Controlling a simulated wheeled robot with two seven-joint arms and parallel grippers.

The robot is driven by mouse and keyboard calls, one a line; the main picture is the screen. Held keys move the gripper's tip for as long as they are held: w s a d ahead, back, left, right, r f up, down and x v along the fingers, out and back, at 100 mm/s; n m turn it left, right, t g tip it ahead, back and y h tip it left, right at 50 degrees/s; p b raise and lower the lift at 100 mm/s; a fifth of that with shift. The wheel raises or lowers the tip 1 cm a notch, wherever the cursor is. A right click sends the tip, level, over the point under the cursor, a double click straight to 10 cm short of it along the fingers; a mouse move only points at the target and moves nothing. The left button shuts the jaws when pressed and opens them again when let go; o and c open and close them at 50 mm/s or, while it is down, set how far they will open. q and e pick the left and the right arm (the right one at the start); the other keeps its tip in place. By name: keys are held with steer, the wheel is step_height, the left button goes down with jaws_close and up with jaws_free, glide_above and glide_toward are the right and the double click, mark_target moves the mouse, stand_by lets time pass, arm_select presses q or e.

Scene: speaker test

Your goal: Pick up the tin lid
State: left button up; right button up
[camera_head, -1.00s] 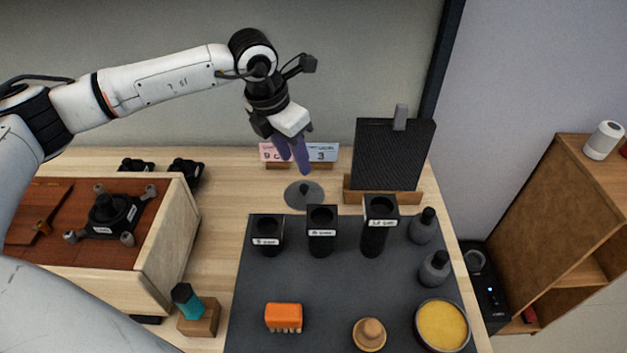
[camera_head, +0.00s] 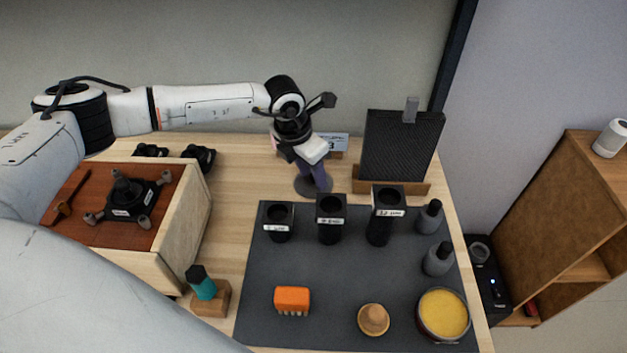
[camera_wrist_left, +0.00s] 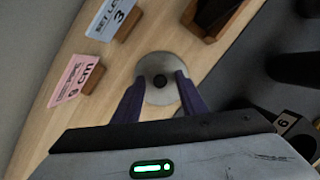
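The tin lid (camera_head: 300,188) is a flat grey disc with a dark knob, lying on the wooden table behind the dark mat. It also shows in the left wrist view (camera_wrist_left: 158,62), with its round knob in the middle. My left gripper (camera_head: 319,186) points down over the lid and hides part of it in the head view. In the left wrist view its purple fingers (camera_wrist_left: 160,78) are apart, one on each side of the knob, with nothing held. I cannot tell whether the fingertips touch the lid. My right gripper is not in view.
Three black cups (camera_head: 330,222) stand in front of the lid on the dark mat (camera_head: 345,270). A ribbed black board (camera_head: 400,148) in a wooden stand is to the right. Small cards (camera_wrist_left: 113,18) stand close behind. A wooden box (camera_head: 180,225) is at left.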

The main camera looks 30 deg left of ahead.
arm_select(q)
jaws_close()
steer(key=shift+r, duration=0.1)
